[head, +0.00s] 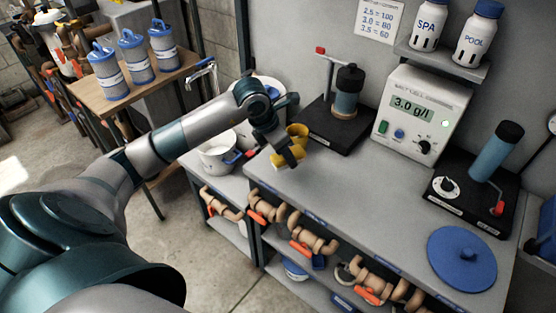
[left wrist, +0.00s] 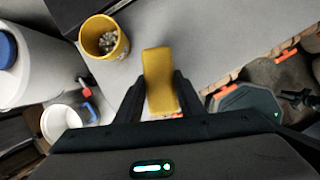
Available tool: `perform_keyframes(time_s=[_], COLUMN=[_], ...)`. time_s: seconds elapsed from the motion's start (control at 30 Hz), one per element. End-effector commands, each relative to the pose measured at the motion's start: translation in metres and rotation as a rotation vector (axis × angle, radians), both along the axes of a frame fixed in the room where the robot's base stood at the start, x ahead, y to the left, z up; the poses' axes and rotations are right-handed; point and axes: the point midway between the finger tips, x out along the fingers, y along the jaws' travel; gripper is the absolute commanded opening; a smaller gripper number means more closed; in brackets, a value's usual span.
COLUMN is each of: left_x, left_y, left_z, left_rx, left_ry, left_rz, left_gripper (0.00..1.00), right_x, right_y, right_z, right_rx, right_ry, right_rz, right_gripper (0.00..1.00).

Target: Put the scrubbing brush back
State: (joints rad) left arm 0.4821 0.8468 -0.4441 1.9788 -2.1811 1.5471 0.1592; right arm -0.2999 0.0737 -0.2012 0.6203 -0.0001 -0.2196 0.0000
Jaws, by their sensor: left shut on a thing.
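The yellow scrubbing brush (head: 283,160) is a plain block held above the near edge of the grey bench (head: 350,186). My left gripper (head: 287,154) is shut on it. In the left wrist view the brush (left wrist: 160,82) sits between the two dark fingers of my left gripper (left wrist: 163,92), and its bristles cannot be made out. A yellow cup (head: 298,131) stands on the bench just behind the gripper; in the left wrist view the cup (left wrist: 104,38) holds small grey-white bits. My right gripper is out of view.
A white pot (head: 217,158) stands left of the gripper. Behind are a black stand with a dark cylinder (head: 347,90) and a white meter box (head: 418,112). A blue round lid (head: 462,258) lies at the right. The bench middle is clear. Pipes with orange handles (head: 312,238) fill the shelf below.

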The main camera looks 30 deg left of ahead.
Motion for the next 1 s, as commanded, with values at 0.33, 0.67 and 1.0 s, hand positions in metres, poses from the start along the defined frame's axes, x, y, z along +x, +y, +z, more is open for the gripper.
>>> perform_keyframes(time_s=[0.33,0.67,1.0], left_x=[-0.005,-0.005,-0.005], left_y=[0.024,0.023,0.024], left_z=[-0.014,-0.017,-0.052], left_rx=[0.000,-0.001,0.000], left_ry=[-0.002,0.000,0.000], left_rz=[-0.001,0.000,0.001], left_gripper=[0.17,0.17,0.17], right_x=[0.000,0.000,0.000], right_y=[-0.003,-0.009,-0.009], right_z=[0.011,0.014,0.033], right_rx=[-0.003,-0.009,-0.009], right_ry=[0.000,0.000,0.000], right_rz=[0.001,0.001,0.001], right_gripper=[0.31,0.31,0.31])
